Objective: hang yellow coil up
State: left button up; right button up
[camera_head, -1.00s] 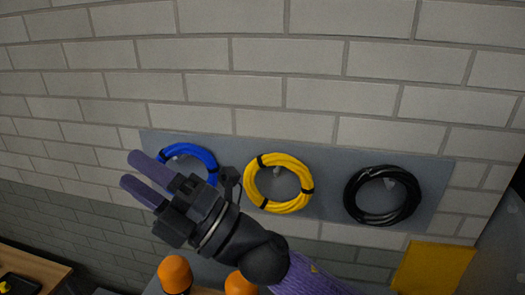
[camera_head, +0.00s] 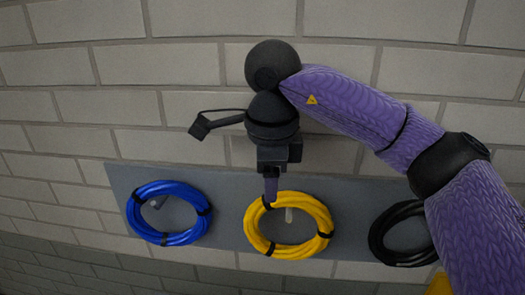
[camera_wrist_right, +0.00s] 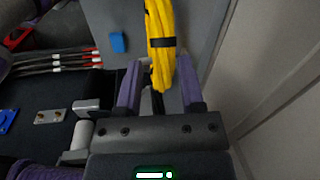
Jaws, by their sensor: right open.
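The yellow coil (camera_head: 289,247) with black ties is at the middle of the grey wall board (camera_head: 228,222), with a pale peg (camera_head: 289,214) showing inside its ring. My right gripper (camera_head: 270,190) is at the coil's upper left edge, pointing down. In the right wrist view, the right gripper (camera_wrist_right: 160,85) is open, with the yellow coil (camera_wrist_right: 160,25) lying between and just beyond its two purple fingers. I cannot tell whether either finger touches it. My left gripper is not in view.
A blue coil (camera_head: 168,235) is on the board to the left, and a black coil (camera_head: 376,237) is to the right, partly behind my right arm. The right wrist view shows several cables with red and white ends (camera_wrist_right: 65,60) and a blue block (camera_wrist_right: 118,42).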

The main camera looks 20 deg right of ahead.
jog(key=f, duration=0.3)
jog(key=w+f, duration=0.1)
jog(key=shift+d+f+p, duration=0.3)
jog(key=shift+f+p, duration=0.05)
jog(key=shift+p, duration=0.05)
jog(key=shift+f, duration=0.3)
grip_shut()
